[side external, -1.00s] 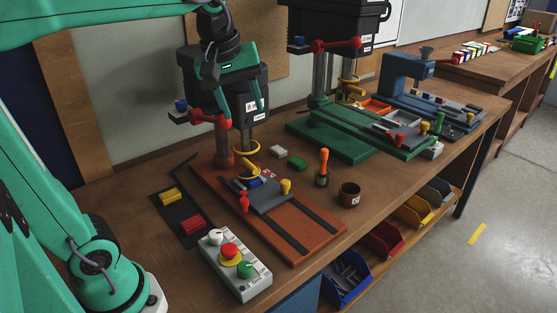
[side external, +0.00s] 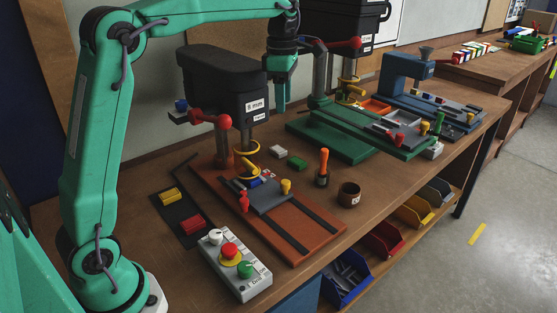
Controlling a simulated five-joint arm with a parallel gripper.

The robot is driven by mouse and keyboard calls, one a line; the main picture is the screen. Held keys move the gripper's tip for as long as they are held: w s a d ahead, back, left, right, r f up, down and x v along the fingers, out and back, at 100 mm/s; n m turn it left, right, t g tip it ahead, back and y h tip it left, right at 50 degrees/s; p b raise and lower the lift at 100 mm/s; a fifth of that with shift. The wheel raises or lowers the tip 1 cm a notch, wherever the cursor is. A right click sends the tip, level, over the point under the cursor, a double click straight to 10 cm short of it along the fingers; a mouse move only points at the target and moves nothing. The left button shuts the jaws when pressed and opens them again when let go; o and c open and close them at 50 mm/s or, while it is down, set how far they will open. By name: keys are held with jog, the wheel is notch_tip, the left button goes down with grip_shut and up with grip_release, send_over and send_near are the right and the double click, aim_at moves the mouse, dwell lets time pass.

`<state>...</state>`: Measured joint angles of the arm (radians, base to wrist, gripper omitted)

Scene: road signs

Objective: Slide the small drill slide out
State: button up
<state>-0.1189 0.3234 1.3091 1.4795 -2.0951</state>
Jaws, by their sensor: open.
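The small drill (side external: 222,88) stands on an orange-red base (side external: 305,222) with two dark slots. Its grey slide (side external: 272,197) sits on the base below the yellow ring guard (side external: 247,160), pushed back under the drill. The slide carries a blue piece (side external: 254,182), a yellow knob (side external: 286,186) and a red clamp handle (side external: 244,202). My gripper (side external: 281,100) is open and empty, pointing down, right of the drill head and well above the bench. It is apart from the slide.
A larger green-based drill (side external: 330,135) stands behind to the right. An orange-handled tool (side external: 323,167) and a brown cup (side external: 349,194) stand right of the base. A control box (side external: 235,265) with buttons sits in front. Yellow and red blocks lie on a dark mat (side external: 180,219).

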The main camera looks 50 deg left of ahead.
jog(key=w+f+n, duration=0.1)
send_over(286, 182)
jog(key=shift+n, duration=0.3)
notch_tip(286, 182, down, 16)
jog(key=shift+a+f, duration=0.1)
jog(key=shift+f, duration=3.85)
grip_shut()
